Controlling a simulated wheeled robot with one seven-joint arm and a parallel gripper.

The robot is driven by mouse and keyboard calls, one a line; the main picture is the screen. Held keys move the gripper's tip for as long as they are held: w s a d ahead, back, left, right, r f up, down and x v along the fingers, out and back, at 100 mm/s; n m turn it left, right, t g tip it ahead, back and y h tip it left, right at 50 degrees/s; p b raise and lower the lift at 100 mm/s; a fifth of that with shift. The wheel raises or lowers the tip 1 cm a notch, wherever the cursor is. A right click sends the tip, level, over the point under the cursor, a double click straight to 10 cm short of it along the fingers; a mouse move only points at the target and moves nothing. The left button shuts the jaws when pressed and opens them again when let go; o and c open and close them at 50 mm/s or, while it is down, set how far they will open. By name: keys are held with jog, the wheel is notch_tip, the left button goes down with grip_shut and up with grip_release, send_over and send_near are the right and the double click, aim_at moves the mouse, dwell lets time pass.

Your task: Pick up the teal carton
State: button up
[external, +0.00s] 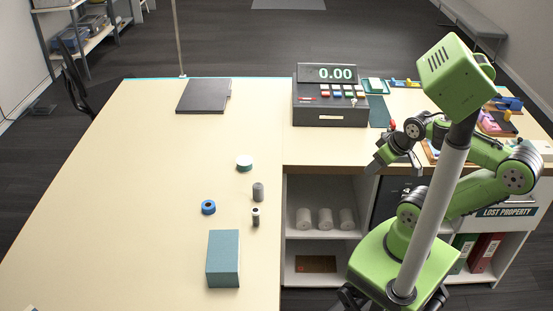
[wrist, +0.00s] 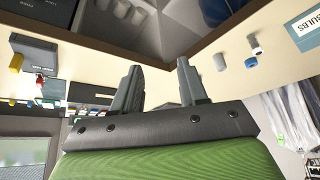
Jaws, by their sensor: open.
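The teal carton (external: 223,258) lies on the pale counter at the front, left of my arm. In the wrist view a box edge with a label reading "...ULBS" (wrist: 308,26) shows at the top right; it may be this carton, mostly cut off by the frame. My gripper (external: 377,160) is over the right part of the counter near its front edge, well apart from the carton, up and to its right. In the wrist view its two dark fingers (wrist: 158,82) stand apart with nothing between them.
A cash register (external: 330,112) and black folder (external: 203,95) sit farther back. The counter's left side is clear.

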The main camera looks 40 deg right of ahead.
jog(key=o, duration=1.1)
jog(key=w+a+r+n+g+y, duration=0.1)
jog(key=w+a+n+g, duration=0.2)
jog(key=w+a+n, duration=0.55)
jog(key=w+a+n+g+y, duration=0.15)
jog(key=w+a+n, duration=0.4)
jog(key=a, duration=0.65)
jog(key=a+f+n+g+y, duration=0.1)
jog(key=a+f+n+g, duration=0.1)
jog(key=a, duration=0.5)
jog(key=w+a+f+n+g+y+p, duration=0.1)
jog(key=a+f+n+g+y, duration=0.1)
jog(key=a+n, duration=0.4)
jog(key=w+a+f+n+g+y, duration=0.1)
jog(key=a+f+n+g, duration=0.3)
jog(key=a, duration=0.4)
jog(key=shift+w+n+g+y, duration=0.2)
jog(key=shift+n+g+y, duration=0.1)
jog(key=shift+g, duration=0.55)
jog(key=n+g+y, duration=0.1)
jog(key=g+y, duration=0.1)
send_near(222, 266)
jog(key=shift+s+a, duration=0.5)
jog(key=shift+a, duration=0.05)
jog(key=x, duration=0.7)
jog(key=shift+s+a+f, duration=0.1)
jog(key=shift+s+f, duration=0.05)
jog(key=shift+f, duration=0.1)
jog(key=shift+c, duration=0.6)
